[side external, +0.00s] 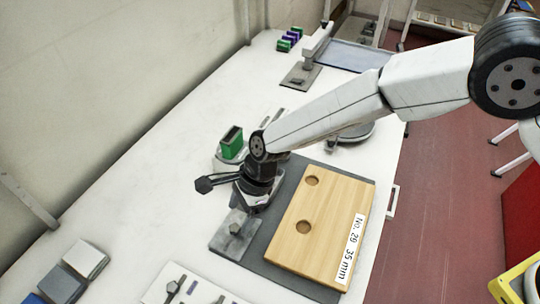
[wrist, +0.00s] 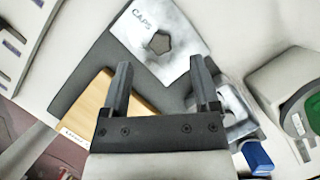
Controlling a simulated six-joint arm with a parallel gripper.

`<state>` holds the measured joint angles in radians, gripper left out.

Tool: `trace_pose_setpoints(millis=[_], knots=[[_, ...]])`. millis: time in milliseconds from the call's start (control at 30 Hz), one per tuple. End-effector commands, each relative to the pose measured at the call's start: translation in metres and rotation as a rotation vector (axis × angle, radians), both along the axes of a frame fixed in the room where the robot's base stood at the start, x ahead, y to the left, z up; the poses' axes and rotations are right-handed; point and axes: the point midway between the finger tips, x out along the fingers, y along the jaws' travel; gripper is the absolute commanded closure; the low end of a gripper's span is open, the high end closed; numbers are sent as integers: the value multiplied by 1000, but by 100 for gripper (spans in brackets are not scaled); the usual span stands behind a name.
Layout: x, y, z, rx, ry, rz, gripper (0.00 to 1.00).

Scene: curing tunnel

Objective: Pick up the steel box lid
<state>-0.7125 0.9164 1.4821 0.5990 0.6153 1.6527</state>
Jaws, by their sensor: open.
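A flat steel plate marked "CAPS" (wrist: 182,22), which looks like the steel box lid, lies at the top of the wrist view. It has a dark five-sided knob or opening at its middle; I cannot tell which there. In the side view, a steel plate with a raised knob (side external: 232,238) lies at the near left end of the dark grey mat. My gripper (wrist: 160,68) is open, with nothing between its fingers. In the side view my gripper (side external: 250,207) hangs just behind the plate, pointing down. Contact with it is not visible.
A wooden board (side external: 325,225) with two round holes, labelled "No. 29 35 mm", lies on the mat (side external: 222,245) to the right. Another steel piece (wrist: 238,118) and a blue block (wrist: 257,156) show beside my right finger. A green block (side external: 232,143) stands behind.

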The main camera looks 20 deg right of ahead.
Motion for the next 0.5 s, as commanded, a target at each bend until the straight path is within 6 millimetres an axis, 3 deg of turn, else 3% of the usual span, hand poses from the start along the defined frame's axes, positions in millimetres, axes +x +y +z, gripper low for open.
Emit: trace_pose_setpoints(millis=[500], knots=[[-3,16,-42,-2,1,0,21]])
